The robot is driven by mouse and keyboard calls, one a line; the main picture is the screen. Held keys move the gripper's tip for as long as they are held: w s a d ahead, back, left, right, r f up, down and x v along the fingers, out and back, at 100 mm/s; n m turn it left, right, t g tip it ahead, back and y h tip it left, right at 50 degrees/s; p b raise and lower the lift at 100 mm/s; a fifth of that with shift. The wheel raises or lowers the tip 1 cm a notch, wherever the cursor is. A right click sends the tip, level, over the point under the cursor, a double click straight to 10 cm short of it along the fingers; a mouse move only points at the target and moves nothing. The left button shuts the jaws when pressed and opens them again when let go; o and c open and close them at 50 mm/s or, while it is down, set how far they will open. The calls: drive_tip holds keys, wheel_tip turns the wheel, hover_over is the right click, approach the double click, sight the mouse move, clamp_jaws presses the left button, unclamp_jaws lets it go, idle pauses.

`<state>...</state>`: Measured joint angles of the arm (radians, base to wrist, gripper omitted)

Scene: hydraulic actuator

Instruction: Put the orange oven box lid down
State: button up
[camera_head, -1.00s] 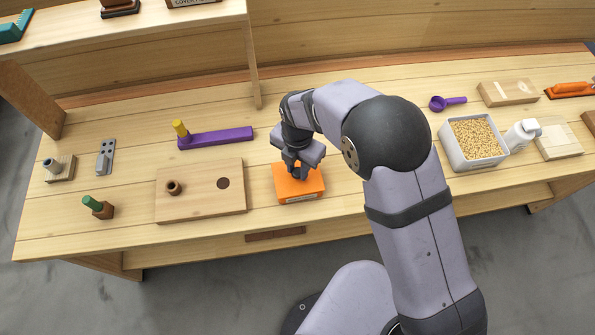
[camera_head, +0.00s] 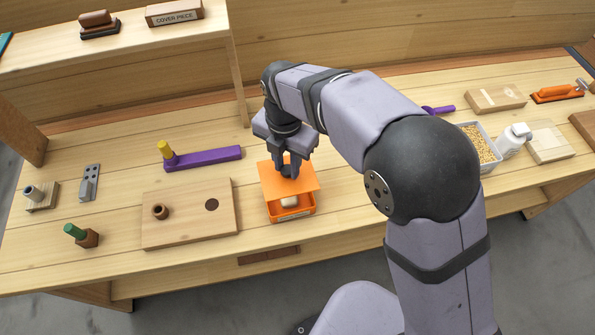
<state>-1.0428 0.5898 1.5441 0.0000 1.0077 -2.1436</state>
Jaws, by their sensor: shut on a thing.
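The orange oven box lid (camera_head: 305,184) is a flat orange plate held above the orange oven box (camera_head: 292,217). My gripper (camera_head: 288,172) is shut on the lid, at a dark part on its top. The lid sits raised and a little toward the back, so the box's front opening shows below it. A whitish object (camera_head: 289,202) lies inside the box, partly hidden by the lid.
A wooden board (camera_head: 190,228) with a dark hole and a brown ring stands left of the box. A purple bar with a yellow knob (camera_head: 203,159) lies behind it. A grain-filled bin (camera_head: 493,163) and white bottle (camera_head: 514,138) stand right. Bare table lies just right of the box.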

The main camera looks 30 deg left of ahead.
drive_tip(key=w+d+f+b, duration=0.4)
drive_tip(key=w+d, duration=0.7)
drive_tip(key=d, duration=0.2)
drive_tip(key=shift+w+d+m, duration=0.2)
drive_tip(key=shift+d+m, duration=0.1)
drive_tip(key=shift+d, duration=0.05)
drive_tip(key=shift+f, duration=0.15)
drive_tip(key=shift+f+p, duration=1)
drive_tip(key=shift+f, duration=4)
